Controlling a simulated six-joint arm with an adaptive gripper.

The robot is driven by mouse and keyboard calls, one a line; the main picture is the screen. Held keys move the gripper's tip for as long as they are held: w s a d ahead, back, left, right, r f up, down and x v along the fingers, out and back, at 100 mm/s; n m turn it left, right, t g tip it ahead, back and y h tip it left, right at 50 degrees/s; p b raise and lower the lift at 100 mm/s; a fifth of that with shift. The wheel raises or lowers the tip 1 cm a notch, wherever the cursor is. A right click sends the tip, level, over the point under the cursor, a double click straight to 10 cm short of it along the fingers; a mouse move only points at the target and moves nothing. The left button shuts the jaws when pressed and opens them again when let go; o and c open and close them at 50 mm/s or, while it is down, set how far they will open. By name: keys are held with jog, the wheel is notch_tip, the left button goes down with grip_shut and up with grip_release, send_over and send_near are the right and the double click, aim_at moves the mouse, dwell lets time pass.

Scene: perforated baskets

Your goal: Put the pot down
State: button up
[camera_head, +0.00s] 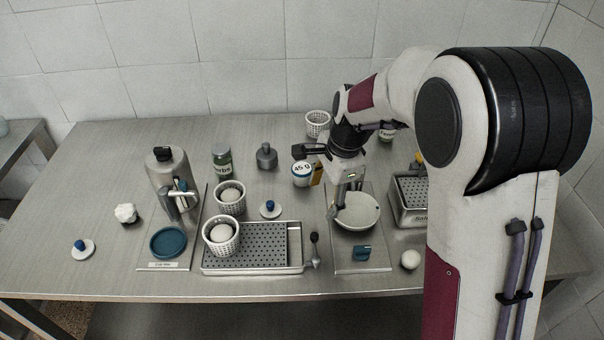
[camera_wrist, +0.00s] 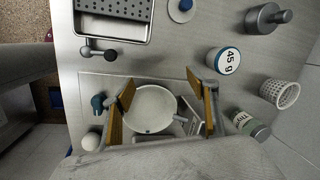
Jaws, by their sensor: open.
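The pot (camera_head: 358,211) is a pale, shallow round vessel. It appears to stand upright on the steel plate of a small station (camera_head: 362,262) right of centre. The wrist view shows the pot (camera_wrist: 150,110) from above, its inside looking empty, with a short handle-like part on its right side. My gripper (camera_head: 345,190) is over the left and back part of the pot. In the wrist view its two tan-padded fingers (camera_wrist: 160,82) are spread wide, on either side of the pot. I cannot tell whether either finger touches it.
A second perforated container (camera_head: 410,200) stands just right. A white ball (camera_head: 410,259) lies at the front right. A "45 g" jar (camera_head: 302,173) stands behind.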

aim_at(303, 169)
jog(key=w+m, duration=0.2)
jog(key=w+a+f+m, duration=0.1)
jog(key=w+m, duration=0.1)
jog(key=w+a+f+m, duration=0.1)
jog(key=w, duration=0.1)
jog(key=shift+w+f+m+t+y, duration=0.1)
jog(key=shift+f+m+t+y, duration=0.2)
jog(key=shift+m, duration=0.1)
jog(key=w+m, duration=0.1)
jog(key=m, duration=0.1)
jog(key=w+r+m+t, duration=0.1)
jog(key=w+m, duration=0.1)
jog(key=w+a+r+m, duration=0.1)
jog(key=shift+w+r+m, duration=0.15)
jog(key=shift+w+m, duration=0.2)
jog(key=shift+m, duration=0.05)
jog(key=shift+w+r+m+t, duration=0.15)
jog(key=shift+w+m, duration=0.05)
jog(key=shift+m, duration=0.75)
jog(key=shift+w+r+m+t, duration=0.1)
jog(key=shift+w+m+t, duration=0.1)
jog(key=shift+m, duration=0.75)
jog(key=shift+x, duration=1.3)
jog(key=shift+x, duration=2.6)
